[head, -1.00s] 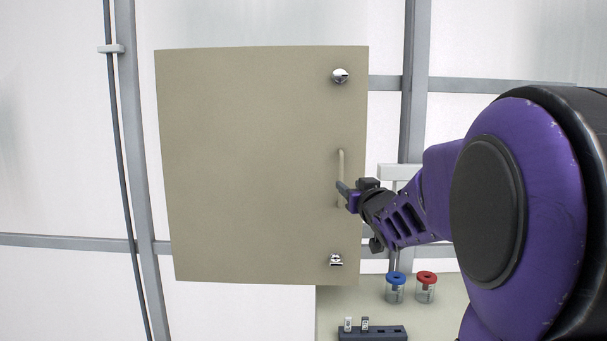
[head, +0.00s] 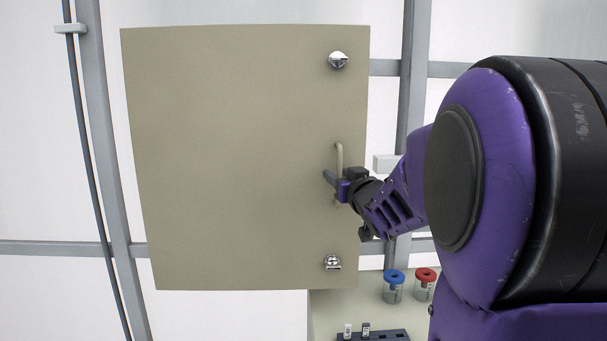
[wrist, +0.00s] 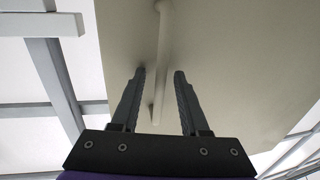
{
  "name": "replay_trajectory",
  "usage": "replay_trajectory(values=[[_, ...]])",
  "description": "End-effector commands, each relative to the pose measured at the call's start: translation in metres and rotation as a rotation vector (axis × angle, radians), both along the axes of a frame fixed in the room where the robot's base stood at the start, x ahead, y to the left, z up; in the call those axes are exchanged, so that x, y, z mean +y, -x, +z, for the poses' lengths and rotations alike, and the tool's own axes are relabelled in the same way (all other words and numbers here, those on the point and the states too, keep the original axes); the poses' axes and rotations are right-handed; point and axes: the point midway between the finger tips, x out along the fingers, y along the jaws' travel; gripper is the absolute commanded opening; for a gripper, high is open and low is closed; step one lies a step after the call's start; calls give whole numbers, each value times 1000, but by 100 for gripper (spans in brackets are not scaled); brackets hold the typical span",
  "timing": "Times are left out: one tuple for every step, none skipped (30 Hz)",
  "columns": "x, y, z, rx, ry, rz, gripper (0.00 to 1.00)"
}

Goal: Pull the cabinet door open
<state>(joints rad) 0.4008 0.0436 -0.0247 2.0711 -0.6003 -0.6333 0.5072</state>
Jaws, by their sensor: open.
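The cabinet door (head: 230,150) is a large beige panel in the middle of the head view, and it fills much of the wrist view (wrist: 235,55). Its handle (head: 339,158) is a slim upright beige bar near the door's right edge. My gripper (head: 331,180) is at the handle's lower half. In the wrist view my gripper (wrist: 159,72) is open, with one finger on each side of the handle (wrist: 163,45) and a gap on both sides. The handle's lower part is partly hidden by my gripper in the head view. Whether the door stands ajar I cannot tell.
Two shiny knobs, an upper one (head: 339,60) and a lower one (head: 332,262), sit on the door. Below right, a blue-lidded jar (head: 393,287), a red-lidded jar (head: 425,284) and a dark rack (head: 373,335) stand on a beige surface (head: 325,312).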

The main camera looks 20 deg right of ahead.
Motion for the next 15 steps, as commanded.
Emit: replay_trajectory(values=[[0, 0, 0, 0, 0, 0, 45], [0, 0, 0, 0, 0, 0, 45], [0, 0, 0, 0, 0, 0, 45], [0, 0, 0, 0, 0, 0, 45], [0, 0, 0, 0, 0, 0, 45], [0, 0, 0, 0, 0, 0, 39], [0, 0, 0, 0, 0, 0, 34], [0, 0, 0, 0, 0, 0, 29], [0, 0, 0, 0, 0, 0, 21], [0, 0, 0, 0, 0, 0, 16], [0, 0, 0, 0, 0, 0, 11], [0, 0, 0, 0, 0, 0, 3], [0, 0, 0, 0, 0, 0, 0], [0, 0, 0, 0, 0, 0, 0], [0, 0, 0, 0, 0, 0, 0]])
